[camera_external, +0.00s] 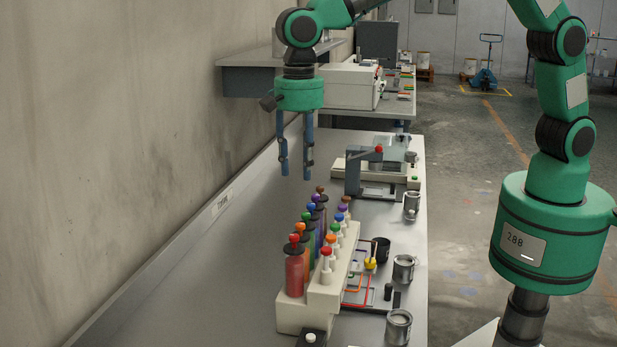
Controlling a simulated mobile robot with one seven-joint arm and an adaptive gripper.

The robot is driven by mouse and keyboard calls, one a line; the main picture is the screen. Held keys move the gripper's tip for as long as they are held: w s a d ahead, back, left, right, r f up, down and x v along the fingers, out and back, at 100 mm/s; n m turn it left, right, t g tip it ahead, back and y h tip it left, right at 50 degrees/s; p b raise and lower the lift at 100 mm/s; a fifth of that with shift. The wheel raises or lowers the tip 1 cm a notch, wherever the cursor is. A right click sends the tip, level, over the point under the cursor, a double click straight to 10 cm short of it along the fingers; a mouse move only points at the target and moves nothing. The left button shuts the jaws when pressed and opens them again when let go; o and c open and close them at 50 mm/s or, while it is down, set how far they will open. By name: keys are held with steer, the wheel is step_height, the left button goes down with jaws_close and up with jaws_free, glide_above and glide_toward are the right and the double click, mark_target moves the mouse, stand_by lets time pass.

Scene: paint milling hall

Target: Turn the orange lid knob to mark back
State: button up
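A rack (323,303) on the bench holds two rows of items topped with coloured knobs. In the left row, an orange knob (300,227) tops a container with a dark collar, behind the red one. In the right row, another orange knob (330,239) sits on a small white piece. I cannot tell which one is the lid knob, and no marks can be read. My gripper (295,176) points down with its two blue fingers apart and nothing between them. It hangs in the air above and beyond the rack.
Metal cans (398,327), a black cup (381,250) and a tray with coloured lines (358,290) lie right of the rack. A grey device with a red knob (379,150) stands farther back. The wall (130,150) runs along the left; the bench's left strip is clear.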

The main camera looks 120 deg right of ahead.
mark_target(300, 224)
steer(key=shift+f, duration=0.1)
step_height(300, 224, down, 14)
steer(key=shift+r, duration=0.2)
stand_by(0.7)
jaws_close()
